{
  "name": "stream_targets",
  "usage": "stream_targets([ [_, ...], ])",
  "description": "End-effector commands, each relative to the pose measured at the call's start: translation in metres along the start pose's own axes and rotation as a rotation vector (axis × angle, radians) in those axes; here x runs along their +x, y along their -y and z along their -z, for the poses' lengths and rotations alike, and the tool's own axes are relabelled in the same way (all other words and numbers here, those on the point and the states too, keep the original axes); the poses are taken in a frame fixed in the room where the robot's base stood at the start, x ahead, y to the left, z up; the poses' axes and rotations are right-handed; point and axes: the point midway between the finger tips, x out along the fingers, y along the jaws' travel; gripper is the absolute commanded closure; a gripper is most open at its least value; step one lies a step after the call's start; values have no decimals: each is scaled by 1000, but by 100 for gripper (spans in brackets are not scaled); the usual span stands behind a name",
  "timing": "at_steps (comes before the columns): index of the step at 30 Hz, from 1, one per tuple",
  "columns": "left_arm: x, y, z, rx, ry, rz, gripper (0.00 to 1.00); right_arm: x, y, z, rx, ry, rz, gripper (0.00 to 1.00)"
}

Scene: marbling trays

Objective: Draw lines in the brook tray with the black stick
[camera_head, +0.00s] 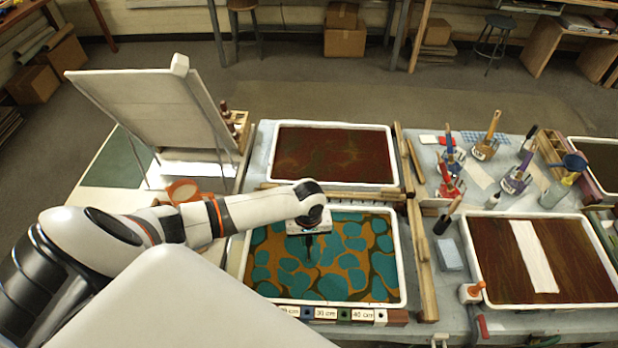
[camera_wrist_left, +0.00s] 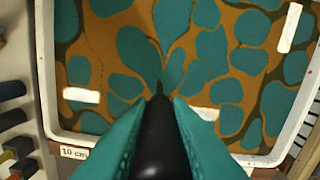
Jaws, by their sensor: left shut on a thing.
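A white-rimmed tray (camera_head: 401,262) with teal blobs on an orange and olive ground lies front centre in the head view. Its rim (camera_wrist_left: 46,85) also shows in the left wrist view. I see no name on it, so I cannot confirm it is the brook tray. My left gripper (camera_head: 309,233) is over this tray, shut on the black stick (camera_wrist_left: 160,135), which points down. The stick's thin tip is at the patterned surface, where the teal blobs narrow to points. I cannot tell whether it touches. My right gripper is not in view.
A dark red-brown tray (camera_head: 394,160) lies behind. A brown tray with a white strip (camera_head: 534,257) lies at right. Wooden rails (camera_head: 421,250) run between the trays. Brushes and pots, such as a blue-handled one (camera_head: 450,150), stand back right. A tilted board (camera_head: 150,105) stands at left.

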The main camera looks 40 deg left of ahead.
Motion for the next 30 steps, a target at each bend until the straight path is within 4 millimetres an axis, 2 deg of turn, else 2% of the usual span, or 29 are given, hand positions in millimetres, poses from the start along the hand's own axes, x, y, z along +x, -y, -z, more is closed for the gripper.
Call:
stream_targets([
  [30, 0, -11, 72, 2, -1, 1, 100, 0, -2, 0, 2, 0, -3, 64],
])
